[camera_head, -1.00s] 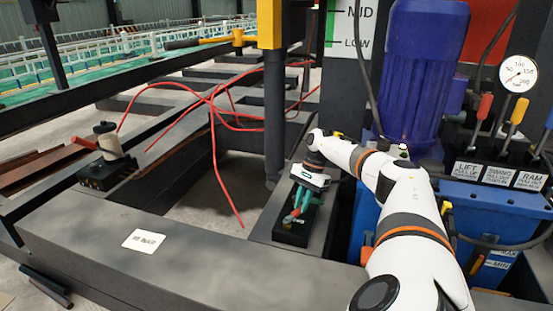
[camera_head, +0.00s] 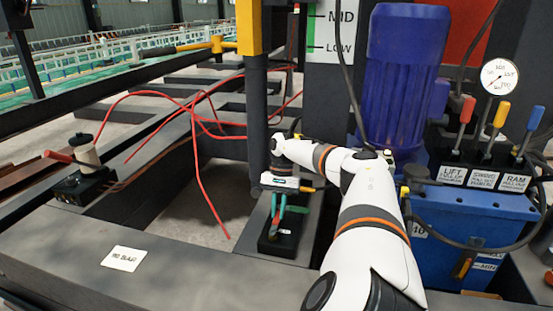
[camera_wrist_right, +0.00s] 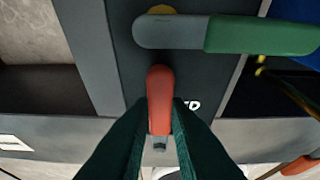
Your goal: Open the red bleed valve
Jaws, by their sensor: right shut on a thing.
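The red valve lever (camera_wrist_right: 160,92) shows in the wrist view, lying between the two dark fingers of my right gripper (camera_wrist_right: 158,108), which is shut on it. Beyond it is a second lever, grey with a green grip (camera_wrist_right: 262,34), lying across the picture and apart from my fingers. In the head view my right gripper (camera_head: 277,212) reaches down to a small black valve block (camera_head: 281,242) on a dark beam. A bit of red shows between the fingers there; most of the lever is hidden. My left gripper is not in view.
A dark post (camera_head: 256,115) stands just behind my right gripper. A blue motor (camera_head: 402,75), a pressure gauge (camera_head: 499,76) and several coloured levers on a blue tank (camera_head: 463,220) are at the right. Red hoses (camera_head: 196,140) hang at the left.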

